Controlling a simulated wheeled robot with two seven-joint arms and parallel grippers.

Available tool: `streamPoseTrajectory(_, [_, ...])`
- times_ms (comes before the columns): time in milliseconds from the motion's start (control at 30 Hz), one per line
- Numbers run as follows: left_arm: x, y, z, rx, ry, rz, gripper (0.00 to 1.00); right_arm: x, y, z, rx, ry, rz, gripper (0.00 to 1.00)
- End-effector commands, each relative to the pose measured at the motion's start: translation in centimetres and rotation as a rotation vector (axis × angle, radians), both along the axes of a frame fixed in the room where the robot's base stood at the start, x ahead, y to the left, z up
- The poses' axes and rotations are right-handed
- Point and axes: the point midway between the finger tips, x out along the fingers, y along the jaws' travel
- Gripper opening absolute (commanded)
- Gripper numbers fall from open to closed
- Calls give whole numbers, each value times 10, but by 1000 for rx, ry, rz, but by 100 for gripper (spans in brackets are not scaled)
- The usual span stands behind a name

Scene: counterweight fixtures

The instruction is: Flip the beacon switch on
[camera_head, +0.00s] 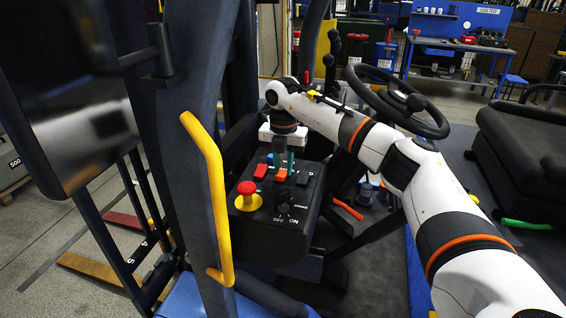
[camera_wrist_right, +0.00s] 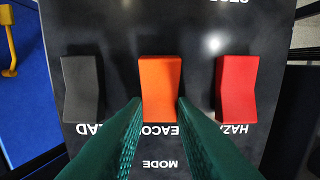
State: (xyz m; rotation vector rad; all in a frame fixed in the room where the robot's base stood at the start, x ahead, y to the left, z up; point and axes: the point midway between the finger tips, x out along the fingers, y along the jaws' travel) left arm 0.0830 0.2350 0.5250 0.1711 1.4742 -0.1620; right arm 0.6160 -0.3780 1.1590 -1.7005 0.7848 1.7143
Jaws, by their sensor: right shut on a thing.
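The orange beacon switch (camera_head: 281,175) sits on the black control panel, in the row between a red and a dark rocker. In the right wrist view the orange switch (camera_wrist_right: 160,82) is in the middle, with a partly covered label reading "EACO" below it. My right gripper (camera_head: 284,165) comes down over the panel, and its green fingers (camera_wrist_right: 160,112) stand one on each side of the orange switch, shut on it. Its rocker shape looks much like its neighbours; I cannot tell whether it is on. My left gripper is not in view.
A red hazard rocker (camera_wrist_right: 236,88) and a dark rocker (camera_wrist_right: 82,88) flank the switch closely. A red mushroom button (camera_head: 247,188) and a rotary knob (camera_head: 286,209) are on the panel. A yellow handrail (camera_head: 210,190) stands left; the steering wheel (camera_head: 397,100) is behind.

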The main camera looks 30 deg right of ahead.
Motion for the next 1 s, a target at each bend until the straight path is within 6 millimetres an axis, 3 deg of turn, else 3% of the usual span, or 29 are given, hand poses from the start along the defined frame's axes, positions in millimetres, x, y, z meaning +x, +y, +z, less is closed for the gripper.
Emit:
streamPoseTrajectory(100, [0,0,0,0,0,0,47,0,0,1,1,-3,0,1])
streamPoseTrajectory(133, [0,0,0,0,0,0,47,0,0,1,1,-3,0,28])
streamPoseTrajectory(233, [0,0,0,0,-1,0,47,0,0,1,1,-3,0,45])
streamPoseTrajectory(533, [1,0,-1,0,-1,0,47,0,0,1,0,-3,0,45])
streamPoseTrajectory(667, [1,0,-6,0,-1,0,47,1,0,11,0,-5,0,45])
streamPoseTrajectory(1000, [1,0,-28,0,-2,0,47,1,0,80,2,-7,-1,45])
